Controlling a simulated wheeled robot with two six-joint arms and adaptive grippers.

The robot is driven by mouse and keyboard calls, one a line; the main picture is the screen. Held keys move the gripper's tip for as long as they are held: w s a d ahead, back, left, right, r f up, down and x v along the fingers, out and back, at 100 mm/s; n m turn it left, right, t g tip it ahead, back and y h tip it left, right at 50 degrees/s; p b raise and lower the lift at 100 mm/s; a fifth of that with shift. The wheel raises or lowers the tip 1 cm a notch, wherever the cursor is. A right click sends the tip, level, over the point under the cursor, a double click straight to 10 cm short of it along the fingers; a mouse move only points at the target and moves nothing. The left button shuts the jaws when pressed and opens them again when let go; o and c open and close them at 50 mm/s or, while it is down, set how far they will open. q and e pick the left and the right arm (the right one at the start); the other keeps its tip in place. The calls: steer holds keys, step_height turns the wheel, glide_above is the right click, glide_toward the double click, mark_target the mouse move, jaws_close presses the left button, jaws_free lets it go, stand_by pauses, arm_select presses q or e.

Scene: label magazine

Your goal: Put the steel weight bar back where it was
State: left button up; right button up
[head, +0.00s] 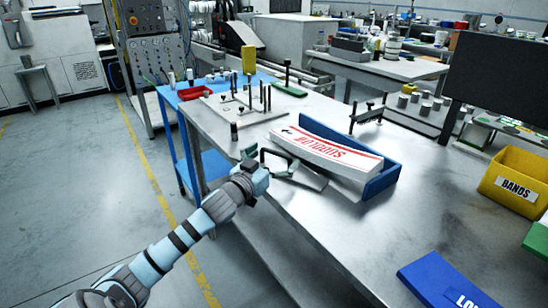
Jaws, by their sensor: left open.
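The label magazine is a blue tray (384,180) on the steel bench, holding a thick white label stack (335,155) with red lettering. A grey metal piece with a dark handle, which looks like the steel weight bar (312,180), is at the near left end of the stack. I cannot tell whether it touches the stack or the bench. My left gripper (268,161) is open at the handle's left side, near the bench's left edge. Its fingers partly cover the handle, and contact is unclear. My right gripper is not in view.
A plate with upright pins (238,115) stands behind the magazine. A small dark stand (367,113) is behind it to the right. A yellow BANDS bin (515,180) and a blue bin (445,282) are at the right. The bench's middle front (340,225) is clear.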

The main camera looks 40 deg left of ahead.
arm_select(q)
steer(key=shift+s, duration=0.1)
steer(key=s, duration=0.5)
steer(key=shift+s+d+f, duration=0.1)
steer(key=shift+d+f, duration=0.1)
steer(key=shift+d, duration=0.05)
steer(key=s+p, duration=0.3)
steer(key=s, duration=0.3)
steer(key=shift+s+d, duration=0.3)
steer(key=shift+d, duration=0.15)
